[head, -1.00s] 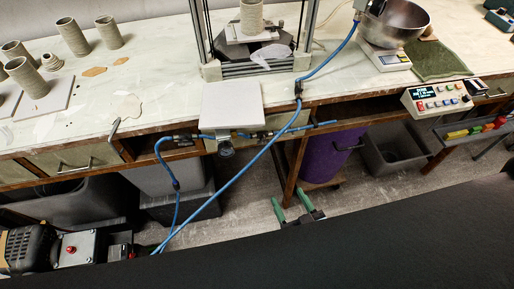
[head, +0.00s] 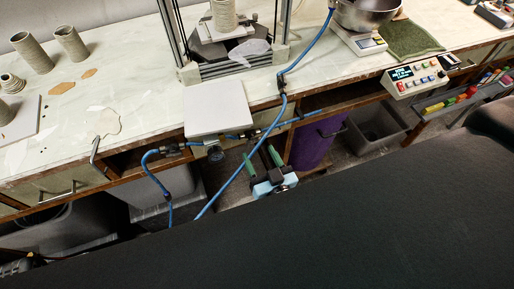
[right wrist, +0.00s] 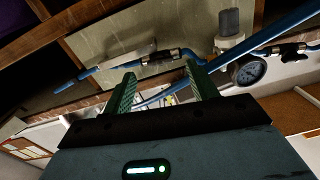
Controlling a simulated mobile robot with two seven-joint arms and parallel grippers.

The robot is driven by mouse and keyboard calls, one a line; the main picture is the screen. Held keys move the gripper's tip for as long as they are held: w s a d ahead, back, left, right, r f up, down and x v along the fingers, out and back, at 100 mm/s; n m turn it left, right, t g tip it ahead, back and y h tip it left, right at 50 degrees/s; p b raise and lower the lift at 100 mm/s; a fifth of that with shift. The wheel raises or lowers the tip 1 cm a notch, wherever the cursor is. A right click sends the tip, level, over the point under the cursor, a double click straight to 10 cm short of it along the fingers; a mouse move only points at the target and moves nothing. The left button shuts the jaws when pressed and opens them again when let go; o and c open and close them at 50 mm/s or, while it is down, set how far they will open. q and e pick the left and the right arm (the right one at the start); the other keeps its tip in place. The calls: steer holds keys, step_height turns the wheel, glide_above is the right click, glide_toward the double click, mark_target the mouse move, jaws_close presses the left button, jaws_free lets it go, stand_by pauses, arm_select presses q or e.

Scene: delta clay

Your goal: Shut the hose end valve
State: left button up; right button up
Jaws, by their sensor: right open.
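The air line runs along the bench's front edge. A valve with a dark handle (head: 255,133) sits in it, right of the gauge, and a short blue hose end (head: 310,116) runs on to its right. In the right wrist view the same valve (right wrist: 165,56) shows beyond the fingertips, with the hose end (right wrist: 85,76) to its left; the handle's exact angle is hard to tell. My right gripper (head: 260,156) has green fingers, open and empty, just below the valve in the head view. It also shows in the right wrist view (right wrist: 160,74). My left gripper is out of view.
A pressure gauge (right wrist: 248,70) and a second valve (right wrist: 287,49) sit farther along the line. A long blue hose (head: 240,168) hangs close to the right gripper's left side. A white board (head: 218,108) lies at the bench edge above. A purple bin (head: 312,147) stands under the bench.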

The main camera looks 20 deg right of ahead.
mark_target(253, 141)
steer(key=w, duration=0.3)
steer(key=shift+a, duration=0.1)
steer(key=c, duration=1)
